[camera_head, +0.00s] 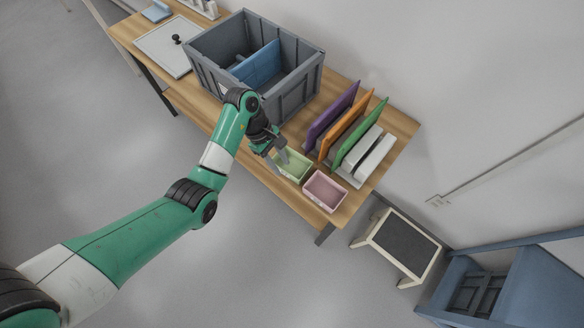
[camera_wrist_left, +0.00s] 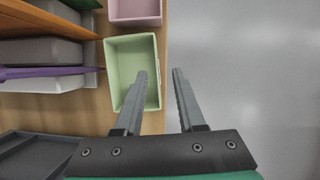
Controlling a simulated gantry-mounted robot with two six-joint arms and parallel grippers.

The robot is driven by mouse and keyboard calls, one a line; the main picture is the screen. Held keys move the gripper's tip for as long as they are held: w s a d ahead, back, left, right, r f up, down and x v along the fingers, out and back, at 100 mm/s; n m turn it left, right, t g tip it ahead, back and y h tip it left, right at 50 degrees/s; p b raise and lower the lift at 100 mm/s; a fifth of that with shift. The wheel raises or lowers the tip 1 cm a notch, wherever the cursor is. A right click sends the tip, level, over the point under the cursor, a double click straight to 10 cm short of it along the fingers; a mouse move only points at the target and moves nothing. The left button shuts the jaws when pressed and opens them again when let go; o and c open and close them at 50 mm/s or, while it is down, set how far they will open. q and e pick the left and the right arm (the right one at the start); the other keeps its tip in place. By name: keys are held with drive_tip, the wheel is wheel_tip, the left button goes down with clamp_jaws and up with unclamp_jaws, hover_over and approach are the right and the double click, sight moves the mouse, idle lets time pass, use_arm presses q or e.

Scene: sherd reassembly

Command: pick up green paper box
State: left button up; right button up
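The green paper box (camera_head: 294,165) is an open-topped, pale green box near the front edge of the wooden table. It also shows in the left wrist view (camera_wrist_left: 122,62), upright and empty inside. My left gripper (camera_head: 279,152) is open, just above the box's front side. In the left wrist view my left gripper (camera_wrist_left: 160,75) has one finger over the inside of the box and the other beyond its outer wall, past the table edge. I cannot tell whether a finger touches the wall. My right gripper is not in view.
A pink box (camera_head: 324,190) stands close beside the green one. Purple, orange and green boards stand in a rack (camera_head: 366,158) behind. A grey crate (camera_head: 296,95) with a blue divider is to the left. The table (camera_head: 401,128) ends just in front of the boxes.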

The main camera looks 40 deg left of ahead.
sight(287, 173)
use_arm(q)
drive_tip(key=shift+w+d+f, duration=0.1)
drive_tip(key=shift+f, duration=0.15)
drive_tip(key=b+x, duration=0.2)
drive_tip(key=x, duration=0.3)
drive_tip(key=shift+w+d+b, duration=0.15)
drive_tip(key=shift+d+b, duration=0.05)
drive_tip(key=shift+b, duration=0.2)
drive_tip(key=shift+r, duration=0.1)
drive_tip(key=shift+c, duration=0.3)
clamp_jaws()
idle(0.5)
